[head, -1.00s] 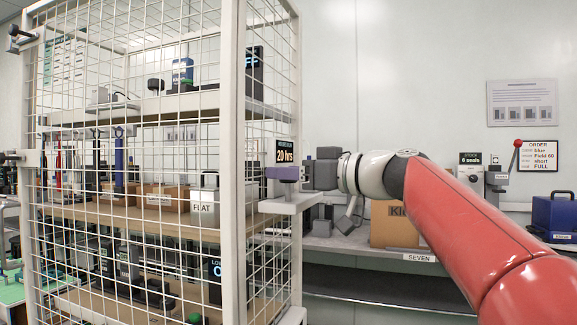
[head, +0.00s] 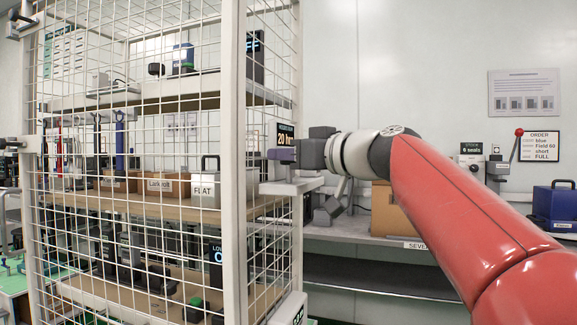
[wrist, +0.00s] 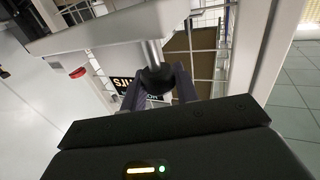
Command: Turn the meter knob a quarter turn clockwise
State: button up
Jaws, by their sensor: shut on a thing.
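The meter's black display reading 20 hrs (head: 285,134) stands at the cage's right post, above a pale bracket (head: 292,187). In the wrist view the picture is turned over. A dark rounded knob (wrist: 157,80) on a metal shaft sits between my fingers, with the pale bracket (wrist: 110,27) above it in that view. My gripper (head: 283,155) is shut on the knob, one finger on each side. In the head view my fingers hide the knob, and no pointer or mark on it can be made out.
A white wire cage (head: 150,130) with loaded shelves fills the left. Behind my arm a grey counter (head: 345,227) carries a cardboard box (head: 388,212), partly hidden. A lever device (head: 498,168) and a blue case (head: 555,205) stand at the right.

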jog(key=shift+m+t+h, duration=1.2)
jog(key=shift+t+h, duration=0.1)
jog(key=shift+h, duration=0.1)
jog(key=o, duration=1)
jog(key=shift+c, duration=0.2)
jog(key=b+v, duration=0.3)
jog(key=v, duration=0.5)
